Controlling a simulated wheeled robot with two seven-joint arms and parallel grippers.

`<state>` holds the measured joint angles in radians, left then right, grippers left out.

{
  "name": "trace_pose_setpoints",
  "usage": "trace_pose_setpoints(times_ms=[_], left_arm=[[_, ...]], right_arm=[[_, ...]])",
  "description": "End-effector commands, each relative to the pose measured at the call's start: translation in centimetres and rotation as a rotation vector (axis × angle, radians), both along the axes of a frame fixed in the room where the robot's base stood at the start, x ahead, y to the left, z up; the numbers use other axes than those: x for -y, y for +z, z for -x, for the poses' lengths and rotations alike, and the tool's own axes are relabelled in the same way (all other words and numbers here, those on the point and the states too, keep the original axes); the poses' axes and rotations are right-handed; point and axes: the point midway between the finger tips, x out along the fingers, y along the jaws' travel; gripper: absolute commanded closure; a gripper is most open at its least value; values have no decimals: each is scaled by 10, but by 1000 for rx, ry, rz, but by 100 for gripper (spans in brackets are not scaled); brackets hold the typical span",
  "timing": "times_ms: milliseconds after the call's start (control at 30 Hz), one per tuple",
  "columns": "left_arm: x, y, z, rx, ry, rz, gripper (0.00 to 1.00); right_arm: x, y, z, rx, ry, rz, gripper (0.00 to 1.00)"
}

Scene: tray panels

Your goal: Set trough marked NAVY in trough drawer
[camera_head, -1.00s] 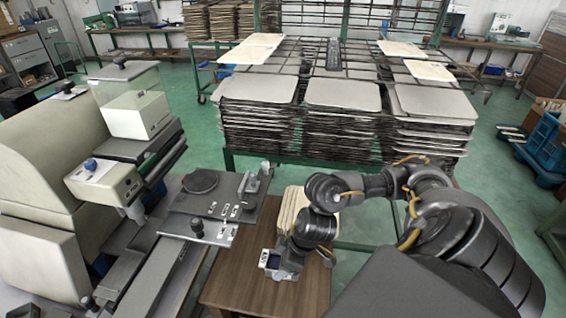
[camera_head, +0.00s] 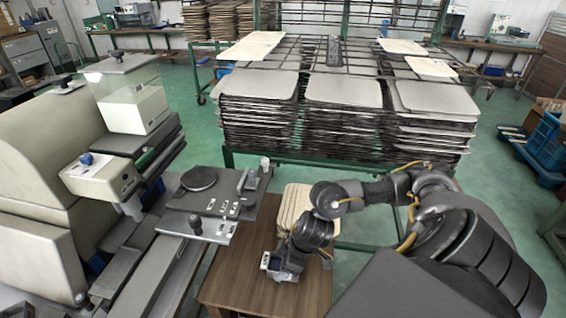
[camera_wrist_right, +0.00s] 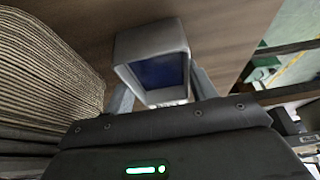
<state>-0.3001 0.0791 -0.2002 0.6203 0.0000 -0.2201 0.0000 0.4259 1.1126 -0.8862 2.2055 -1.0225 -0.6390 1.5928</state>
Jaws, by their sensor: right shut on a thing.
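A small pale grey trough with a dark blue inside (camera_head: 271,262) is in my right gripper (camera_head: 283,267), low over the brown wooden table. In the right wrist view the trough (camera_wrist_right: 150,45) sits between the grey fingers with its open side facing the camera. A small label shows on its near edge, but I cannot read it. The gripper is shut on the trough. I cannot tell whether the trough touches the table top. I cannot make out the trough drawer with certainty. My left gripper is not in view.
A stack of beige sheets (camera_head: 293,207) lies beside my right gripper, also at left in the wrist view (camera_wrist_right: 45,75). A large beige machine (camera_head: 40,170) with a dark plate (camera_head: 205,195) stands left. The wooden table (camera_head: 240,285) has bare room. Tray stacks (camera_head: 343,110) stand behind.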

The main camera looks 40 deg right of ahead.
Motion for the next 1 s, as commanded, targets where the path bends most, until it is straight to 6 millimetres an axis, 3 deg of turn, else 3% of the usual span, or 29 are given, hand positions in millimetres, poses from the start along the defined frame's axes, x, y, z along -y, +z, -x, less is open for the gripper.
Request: trace_pose_setpoints(times_ms=[33,67,200,567,1000], left_arm=[[0,-1,0,0,0,0,76],[0,0,0,0,0,0,76],[0,0,0,0,0,0,76],[0,2,0,0,1,-1,76],[-1,25,0,0,0,-1,76]], right_arm=[[0,-2,0,0,-1,0,75],[0,-1,0,0,-1,0,40],[0,-1,0,0,0,0,22],[1,5,1,1,0,1,22],[19,84,27,2,2,2,22]])
